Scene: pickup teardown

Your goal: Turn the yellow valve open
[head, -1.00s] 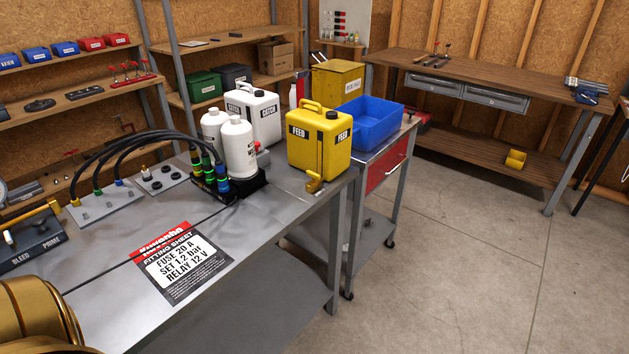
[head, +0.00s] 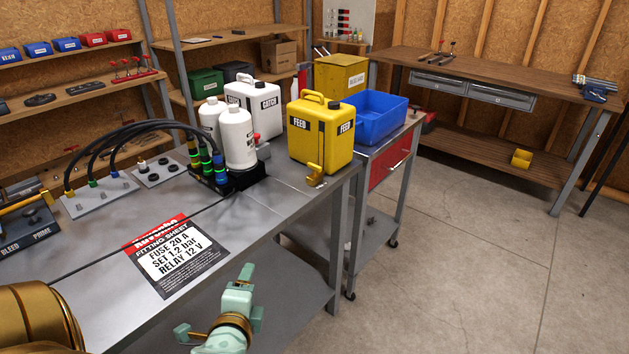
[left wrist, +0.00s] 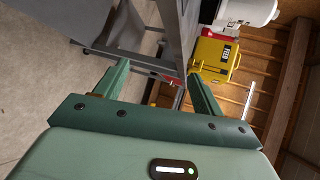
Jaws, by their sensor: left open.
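The yellow FEED can (head: 320,130) stands upright at the right end of the grey bench. A yellow valve (head: 315,176) with an upright handle sits low on its front, near the bench edge. In the left wrist view the yellow can (left wrist: 213,58) appears tilted, beyond the fingers; the valve is too small to make out there. My left gripper (head: 225,303) is low in the head view, in front of the bench's near edge and well short of the valve. In the left wrist view its fingers (left wrist: 158,70) are apart with nothing between them. My right gripper is not in view.
White bottles (head: 238,140) and a white CATCH can (head: 262,108) stand left of the yellow can. A blue bin (head: 375,112) sits on a cart to its right. A fitting sheet (head: 178,258) lies on the bench (head: 240,225). Hoses run at the left; the floor right is clear.

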